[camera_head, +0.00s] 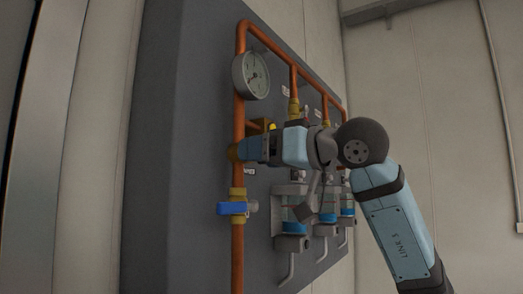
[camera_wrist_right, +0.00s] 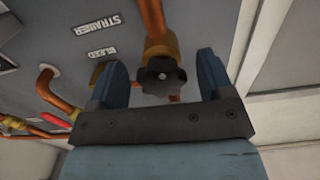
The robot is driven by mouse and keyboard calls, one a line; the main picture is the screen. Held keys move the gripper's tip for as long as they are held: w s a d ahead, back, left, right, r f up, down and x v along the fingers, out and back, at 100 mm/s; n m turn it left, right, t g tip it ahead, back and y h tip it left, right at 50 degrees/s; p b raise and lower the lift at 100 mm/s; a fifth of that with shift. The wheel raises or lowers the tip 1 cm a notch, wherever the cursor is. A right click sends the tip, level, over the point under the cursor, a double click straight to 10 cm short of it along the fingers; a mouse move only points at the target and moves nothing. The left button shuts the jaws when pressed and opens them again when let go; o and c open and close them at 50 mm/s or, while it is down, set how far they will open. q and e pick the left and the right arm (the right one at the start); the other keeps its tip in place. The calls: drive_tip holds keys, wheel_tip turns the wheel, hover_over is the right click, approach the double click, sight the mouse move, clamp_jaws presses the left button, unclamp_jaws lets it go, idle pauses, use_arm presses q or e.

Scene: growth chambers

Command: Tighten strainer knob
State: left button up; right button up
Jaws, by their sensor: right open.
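The strainer knob (camera_wrist_right: 161,77) is a black lobed knob on a brass fitting in the right wrist view. It lies between the two blue fingers of my right gripper (camera_wrist_right: 160,62), with a visible gap on each side. The gripper is open around the knob and does not grip it. In the head view my right gripper (camera_head: 248,149) reaches in from the right to the brass strainer fitting (camera_head: 234,152) on the vertical copper pipe. The knob is hidden there behind the gripper. My left gripper is not in view.
The grey panel (camera_head: 180,150) carries a round gauge (camera_head: 251,75) above and a blue-handled valve (camera_head: 233,208) below the gripper. Several clear-bodied units (camera_head: 293,216) hang right of it. The wrist view shows STRAINER (camera_wrist_right: 98,24) and BLEED (camera_wrist_right: 102,53) labels and a red handle (camera_wrist_right: 56,121).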

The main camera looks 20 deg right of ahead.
drive_tip(key=shift+w+a, duration=0.2)
drive_tip(key=c, duration=0.9)
